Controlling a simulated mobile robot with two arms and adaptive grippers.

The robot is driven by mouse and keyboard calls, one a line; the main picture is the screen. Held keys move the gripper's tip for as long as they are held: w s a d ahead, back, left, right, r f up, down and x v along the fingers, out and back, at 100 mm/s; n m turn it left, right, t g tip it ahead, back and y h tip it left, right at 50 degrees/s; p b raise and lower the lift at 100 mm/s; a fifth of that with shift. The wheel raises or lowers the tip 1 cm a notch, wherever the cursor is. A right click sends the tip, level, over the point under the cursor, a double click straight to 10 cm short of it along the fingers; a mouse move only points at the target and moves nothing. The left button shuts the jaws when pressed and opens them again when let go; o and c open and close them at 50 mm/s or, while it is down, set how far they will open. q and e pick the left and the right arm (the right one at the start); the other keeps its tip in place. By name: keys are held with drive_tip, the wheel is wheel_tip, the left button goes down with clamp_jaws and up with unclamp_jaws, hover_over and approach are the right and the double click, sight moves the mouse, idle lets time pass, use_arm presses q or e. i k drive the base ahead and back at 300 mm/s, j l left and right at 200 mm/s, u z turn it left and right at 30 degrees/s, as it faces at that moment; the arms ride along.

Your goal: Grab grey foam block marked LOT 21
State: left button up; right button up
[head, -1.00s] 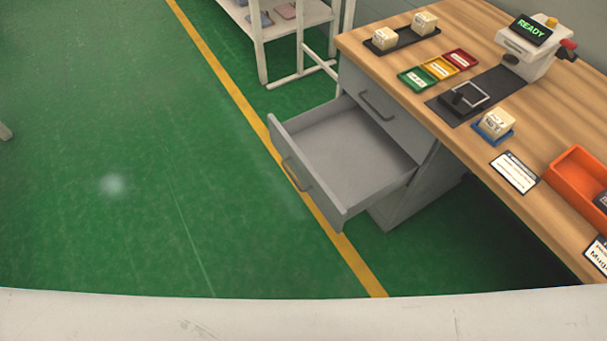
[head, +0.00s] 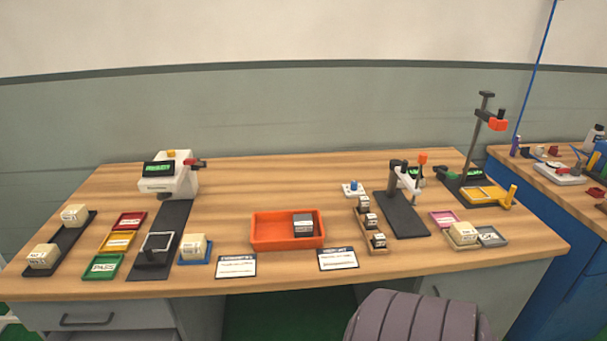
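A dark grey block (head: 303,224) sits in the right part of an orange tray (head: 262,241) at the middle of the wooden bench. Its marking is too small to read. Several cream blocks with labels stand on the bench, among them one on a blue tray (head: 209,258) left of the orange tray. Small dark blocks stand in a wooden rack (head: 381,250) to its right. I cannot read LOT 21 on any block. Neither of my grippers shows.
A white device with a screen (head: 169,178) stands at the back left of the bench (head: 330,190). Stands with arms rise at the right. A rounded, ribbed mauve-grey thing (head: 420,318) is low in front of the bench. A second bench (head: 560,200) is at far right.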

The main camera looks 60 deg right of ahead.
sight(302, 226)
drive_tip(key=k+l+z, duration=0.1)
drive_tip(key=z, duration=1.75)
drive_tip(key=i, duration=0.05)
